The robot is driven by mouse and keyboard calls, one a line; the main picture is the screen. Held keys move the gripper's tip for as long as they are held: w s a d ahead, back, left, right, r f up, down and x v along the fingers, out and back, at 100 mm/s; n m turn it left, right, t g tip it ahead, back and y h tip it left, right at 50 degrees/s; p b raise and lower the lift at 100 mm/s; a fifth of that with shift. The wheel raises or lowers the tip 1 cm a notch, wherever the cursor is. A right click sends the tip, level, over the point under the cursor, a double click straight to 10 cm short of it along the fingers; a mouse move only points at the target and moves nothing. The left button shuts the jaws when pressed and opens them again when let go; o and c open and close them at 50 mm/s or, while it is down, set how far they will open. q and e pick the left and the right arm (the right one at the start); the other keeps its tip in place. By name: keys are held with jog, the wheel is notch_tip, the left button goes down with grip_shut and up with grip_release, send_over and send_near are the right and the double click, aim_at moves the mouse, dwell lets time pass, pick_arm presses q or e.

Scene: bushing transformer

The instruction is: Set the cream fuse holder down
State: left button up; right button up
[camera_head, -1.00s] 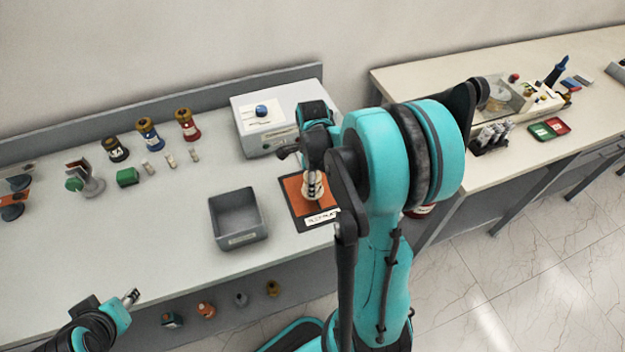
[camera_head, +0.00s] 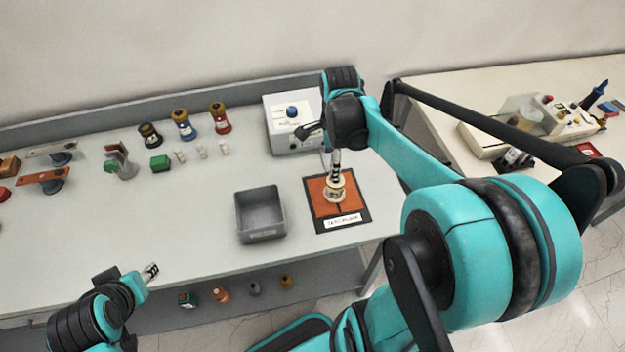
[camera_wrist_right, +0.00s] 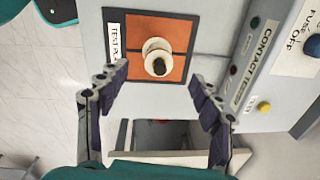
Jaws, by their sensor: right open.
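The cream fuse holder (camera_head: 334,192) stands on the orange test plate (camera_head: 318,212), a dark-bordered mat with a white label. In the right wrist view the cream fuse holder (camera_wrist_right: 157,50) shows from above as a round rim with a dark centre on the orange plate (camera_wrist_right: 178,28). My right gripper (camera_head: 335,174) is just above the holder in the head view. In the right wrist view my right gripper (camera_wrist_right: 158,78) has its fingers wide apart, with nothing between them. My left gripper (camera_head: 152,270) is over the front left of the table; its finger gap is too small to judge.
A grey bin (camera_head: 260,233) stands left of the plate. A white contact tester box (camera_head: 277,133) stands behind it. Coloured bushings (camera_head: 184,125) and small pale fuses (camera_head: 202,152) stand further left. A second table (camera_head: 440,97) is at the right.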

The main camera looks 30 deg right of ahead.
pick_arm(q)
jog(key=shift+s, duration=0.1)
pick_arm(e)
jog(key=s+a+r+n+t, duration=0.1)
jog(key=s+a+n+t, duration=0.2)
jog(key=a+n, duration=0.4)
jog(key=s+a+r+n+t, duration=0.1)
jog(key=s+a+n+t, duration=0.2)
jog(key=a+n, duration=0.5)
jog(key=n, duration=0.7)
jog(key=shift+s+n, duration=0.35)
jog(key=shift+n, duration=0.05)
pick_arm(q)
notch_tip(320, 180, down, 7)
jog(key=b, duration=0.6)
jog(key=shift+r+b, duration=0.15)
jog(key=shift+b, duration=0.25)
pick_arm(e)
notch_tip(320, 180, down, 7)
jog(key=shift+r, duration=0.15)
pick_arm(q)
jog(key=shift+o, duration=0.4)
